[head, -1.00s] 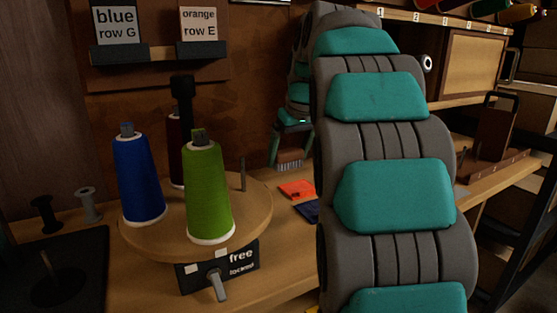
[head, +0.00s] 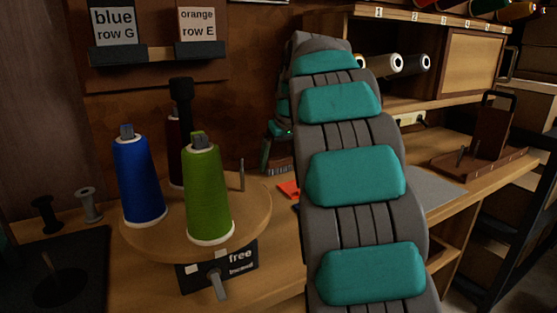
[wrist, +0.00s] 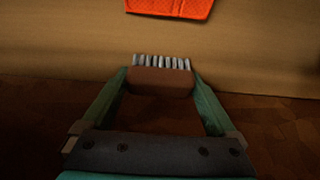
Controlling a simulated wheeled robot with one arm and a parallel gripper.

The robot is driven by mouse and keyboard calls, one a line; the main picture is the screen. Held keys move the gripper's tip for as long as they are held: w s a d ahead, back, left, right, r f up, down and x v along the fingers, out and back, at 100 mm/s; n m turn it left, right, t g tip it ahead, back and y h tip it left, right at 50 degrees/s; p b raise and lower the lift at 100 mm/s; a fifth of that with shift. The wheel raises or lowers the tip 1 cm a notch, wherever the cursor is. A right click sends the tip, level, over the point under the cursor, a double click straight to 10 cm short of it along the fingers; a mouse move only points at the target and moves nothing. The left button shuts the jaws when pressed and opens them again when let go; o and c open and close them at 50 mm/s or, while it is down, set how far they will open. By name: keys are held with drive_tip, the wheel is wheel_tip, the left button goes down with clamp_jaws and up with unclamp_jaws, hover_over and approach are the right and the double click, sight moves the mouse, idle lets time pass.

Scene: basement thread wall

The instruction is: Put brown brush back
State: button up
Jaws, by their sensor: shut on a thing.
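The brown brush (wrist: 160,80) is between the two fingers of my gripper (wrist: 158,84) in the wrist view. The gripper is shut on its brown block, and its pale bristles point toward the top of the picture. In the head view my gripper (head: 277,152) shows small behind my arm, with the brush (head: 279,169) below it, bristles downward. My arm hides part of both. I cannot tell how far the bristles are above the bench.
An orange cloth (head: 288,189) lies on the bench; it also shows in the wrist view (wrist: 170,8). Left is a round turntable (head: 258,222) with blue (head: 139,180) and green (head: 208,195) thread cones. A brown stand (head: 490,140) is at right, near a grey mat (head: 438,187).

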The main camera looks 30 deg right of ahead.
drive_tip(key=shift+f, duration=0.2)
drive_tip(key=o, duration=0.9)
drive_tip(key=shift+o, duration=0.2)
drive_tip(key=shift+r, duration=0.1)
drive_tip(key=shift+r, duration=0.25)
drive_tip(key=v, duration=1.1)
drive_tip(key=shift+s+r, duration=0.15)
drive_tip(key=shift+r, duration=0.2)
